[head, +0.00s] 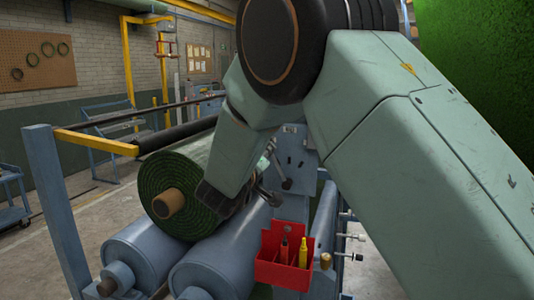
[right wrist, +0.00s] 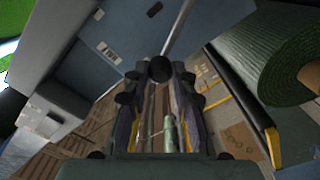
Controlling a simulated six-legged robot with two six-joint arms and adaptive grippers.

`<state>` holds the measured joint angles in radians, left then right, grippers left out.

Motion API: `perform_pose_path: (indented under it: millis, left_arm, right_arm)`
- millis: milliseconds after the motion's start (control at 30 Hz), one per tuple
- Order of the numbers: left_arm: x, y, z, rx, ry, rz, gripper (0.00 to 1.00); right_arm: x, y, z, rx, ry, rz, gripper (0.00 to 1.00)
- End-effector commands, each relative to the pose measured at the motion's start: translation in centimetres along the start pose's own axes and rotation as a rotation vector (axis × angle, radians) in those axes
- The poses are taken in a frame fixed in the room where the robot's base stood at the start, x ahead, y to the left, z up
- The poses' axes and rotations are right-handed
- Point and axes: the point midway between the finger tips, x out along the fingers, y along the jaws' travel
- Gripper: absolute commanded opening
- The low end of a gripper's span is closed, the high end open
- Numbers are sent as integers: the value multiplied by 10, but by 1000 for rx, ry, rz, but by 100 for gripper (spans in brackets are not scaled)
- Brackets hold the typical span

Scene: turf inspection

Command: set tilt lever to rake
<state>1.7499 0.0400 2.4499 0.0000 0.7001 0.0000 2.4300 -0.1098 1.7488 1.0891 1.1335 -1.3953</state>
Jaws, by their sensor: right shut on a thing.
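My right arm crosses the head view from the right, and its dark gripper (head: 240,198) is beside the blue-grey machine panel (head: 296,150), partly hidden by my own wrist. A metal lever (head: 272,165) shows beside that panel, close to the fingertips. In the right wrist view the fingers of my right gripper (right wrist: 160,82) are closed around a round black knob (right wrist: 160,68), with a thin metal rod (right wrist: 178,28) running up behind it. I take this as the tilt lever. Any rake marking is too small to read. My left gripper is out of view.
A green turf roll (head: 160,180) lies on grey rollers (head: 145,250) left of the gripper. A blue post (head: 60,200) with a yellow bar (head: 95,142) stands at left.

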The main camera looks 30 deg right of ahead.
Motion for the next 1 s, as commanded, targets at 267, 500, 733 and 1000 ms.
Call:
perform_pose_path:
  millis: [267,500,733,1000]
  left_arm:
    - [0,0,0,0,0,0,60]
    - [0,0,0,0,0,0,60]
    - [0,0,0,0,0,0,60]
    - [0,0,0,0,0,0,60]
  right_arm:
    - [0,-2,-2,-44,5,2,0]
    - [0,-2,-1,-49,4,1,0]
    - [0,-2,-1,-49,3,1,31]
    - [0,-3,0,-50,2,0,49]
